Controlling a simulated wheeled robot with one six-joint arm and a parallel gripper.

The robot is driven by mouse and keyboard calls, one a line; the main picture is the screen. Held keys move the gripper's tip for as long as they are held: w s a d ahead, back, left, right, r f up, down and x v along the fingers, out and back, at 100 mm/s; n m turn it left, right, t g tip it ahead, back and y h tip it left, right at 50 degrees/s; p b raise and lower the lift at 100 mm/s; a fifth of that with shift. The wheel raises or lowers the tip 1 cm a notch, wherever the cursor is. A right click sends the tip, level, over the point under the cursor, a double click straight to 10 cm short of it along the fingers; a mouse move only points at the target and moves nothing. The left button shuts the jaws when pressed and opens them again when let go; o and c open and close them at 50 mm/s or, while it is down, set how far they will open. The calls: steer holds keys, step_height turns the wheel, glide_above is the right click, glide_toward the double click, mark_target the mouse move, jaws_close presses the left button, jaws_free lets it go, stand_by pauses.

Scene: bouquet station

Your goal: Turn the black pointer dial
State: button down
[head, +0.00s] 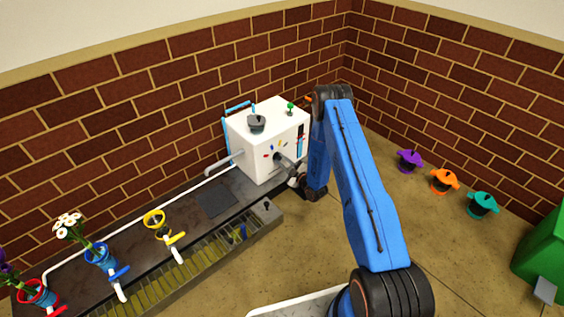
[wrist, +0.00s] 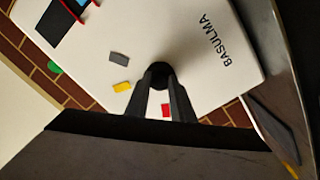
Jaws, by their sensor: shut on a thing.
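The black pointer dial (wrist: 160,72) is on the front face of a white box machine (head: 241,148) that stands at the far end of the dark counter. Grey, yellow and red marks sit around the dial on that face. My gripper (wrist: 161,78) is shut on the dial, with one dark finger on each side of it. In the head view my gripper (head: 283,162) reaches the machine's front face from the right. The fingers hide much of the dial, so I cannot tell which mark its pointer faces.
A dark knob (head: 256,123) and a small green-topped lever (head: 290,107) are on the machine's top. The counter (head: 140,225) carries flower pots at left and a yellow ring holder (head: 154,219). Purple (head: 409,160), orange (head: 444,180) and teal (head: 482,204) pots stand on the floor at right.

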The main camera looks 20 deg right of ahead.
steer(key=c, duration=1.5)
jaws_free()
steer(key=shift+c, duration=0.2)
steer(key=shift+s, duration=0.1)
steer(key=v, duration=1.7)
steer(key=shift+d, duration=0.2)
